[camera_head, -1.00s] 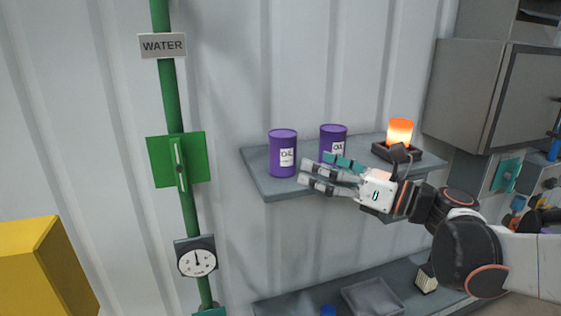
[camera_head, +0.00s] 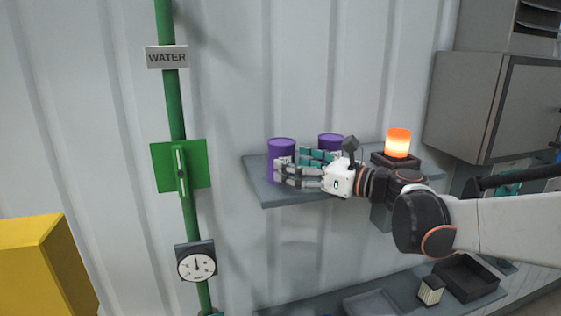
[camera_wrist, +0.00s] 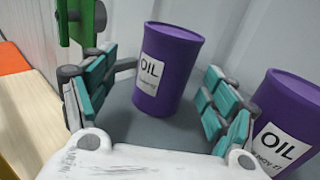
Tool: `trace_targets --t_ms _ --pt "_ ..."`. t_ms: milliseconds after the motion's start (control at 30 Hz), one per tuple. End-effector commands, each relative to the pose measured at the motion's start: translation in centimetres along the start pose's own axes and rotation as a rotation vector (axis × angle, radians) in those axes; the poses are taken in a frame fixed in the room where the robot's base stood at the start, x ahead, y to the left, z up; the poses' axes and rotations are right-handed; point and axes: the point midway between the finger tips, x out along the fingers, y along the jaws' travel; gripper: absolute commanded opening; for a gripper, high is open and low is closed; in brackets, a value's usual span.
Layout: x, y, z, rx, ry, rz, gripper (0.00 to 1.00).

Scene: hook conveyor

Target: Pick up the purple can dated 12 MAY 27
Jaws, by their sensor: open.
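Two purple cans stand upright on the grey wall shelf (camera_head: 257,176). The left can (camera_head: 281,146) shows in the wrist view (camera_wrist: 172,65) with a white "OIL" label; its small date line is not readable. The right can (camera_head: 331,139) is partly hidden by my fingers in the head view. In the wrist view it stands outside my right finger (camera_wrist: 287,113), and its label reads "OIL" with a partial date like "NOV 2". My gripper (camera_head: 293,167) is open, its fingers on either side of the left can, with gaps visible. No grip shows.
A glowing orange lamp (camera_head: 398,143) on a dark base stands at the shelf's right. A green pipe with a green valve plate (camera_head: 180,165) and a gauge (camera_head: 196,262) runs left of the shelf. A lower shelf holds trays (camera_head: 466,278).

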Motion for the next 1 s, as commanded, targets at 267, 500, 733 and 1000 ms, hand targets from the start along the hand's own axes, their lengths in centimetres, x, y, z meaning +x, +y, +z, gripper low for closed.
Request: trace_targets --t_ms 267,500,733,1000 --pt "3.8 -0.6 0.6 0.000 0.000 0.003 0.79" --pt "4.6 -0.7 0.5 0.000 0.000 -0.001 0.79" --pt "4.6 -0.6 0.5 0.000 0.000 -0.001 0.42" --pt "4.6 -0.6 0.5 0.001 -0.001 0.000 0.19"
